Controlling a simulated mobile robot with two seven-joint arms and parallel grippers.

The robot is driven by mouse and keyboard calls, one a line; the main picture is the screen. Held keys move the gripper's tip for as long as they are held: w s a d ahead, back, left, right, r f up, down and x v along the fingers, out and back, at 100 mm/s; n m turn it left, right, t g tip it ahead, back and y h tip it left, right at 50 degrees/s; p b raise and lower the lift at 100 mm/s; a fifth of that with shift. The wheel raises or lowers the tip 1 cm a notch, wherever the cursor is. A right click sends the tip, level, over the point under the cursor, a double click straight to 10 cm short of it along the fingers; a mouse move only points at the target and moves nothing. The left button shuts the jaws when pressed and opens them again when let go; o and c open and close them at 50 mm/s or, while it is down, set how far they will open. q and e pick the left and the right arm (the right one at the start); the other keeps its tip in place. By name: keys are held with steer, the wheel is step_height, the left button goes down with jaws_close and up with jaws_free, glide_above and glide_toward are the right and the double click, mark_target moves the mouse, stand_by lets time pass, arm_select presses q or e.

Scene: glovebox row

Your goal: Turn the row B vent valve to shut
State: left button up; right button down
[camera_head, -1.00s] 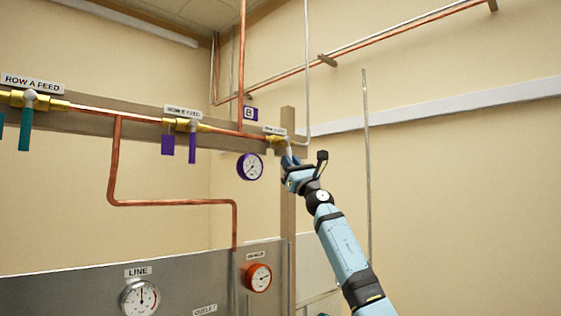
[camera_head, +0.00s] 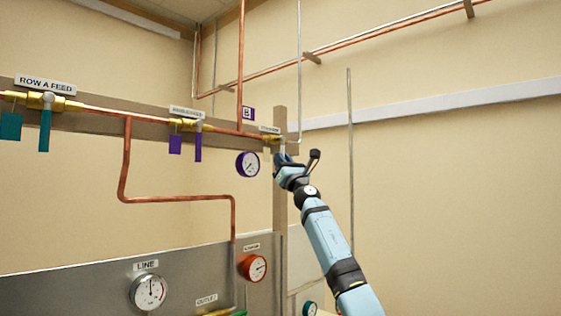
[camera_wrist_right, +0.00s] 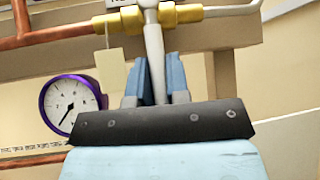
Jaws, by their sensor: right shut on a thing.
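The row B vent valve (camera_head: 271,140) is a brass body on the copper pipe at the right end of the wooden rail. The valve also shows in the right wrist view (camera_wrist_right: 120,22). Its pale grey lever (camera_wrist_right: 154,55) hangs down across the pipe, almost upright in that view. My right gripper (camera_head: 283,157) is at the lever from below, and its blue fingers (camera_wrist_right: 160,78) are shut around the lever's lower part. The lever's lower end is hidden behind the dark gripper body. My left gripper is not in view.
A pale tag (camera_wrist_right: 111,69) hangs beside the lever. A purple-rimmed gauge (camera_head: 248,164) sits just left of the valve. Purple-handled (camera_head: 198,146) and teal-handled (camera_head: 45,130) valves sit farther left. A thin vertical pipe (camera_head: 350,170) stands right of my arm.

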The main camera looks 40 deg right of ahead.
steer(key=c, duration=1.1)
jaws_free()
steer(key=shift+a, duration=0.1)
steer(key=shift+f, duration=0.1)
steer(key=b+v, duration=0.2)
steer(key=v, duration=1.1)
steer(key=shift+s+f+y, duration=0.2)
steer(key=shift+s+y, duration=0.1)
steer(key=shift+s, duration=0.05)
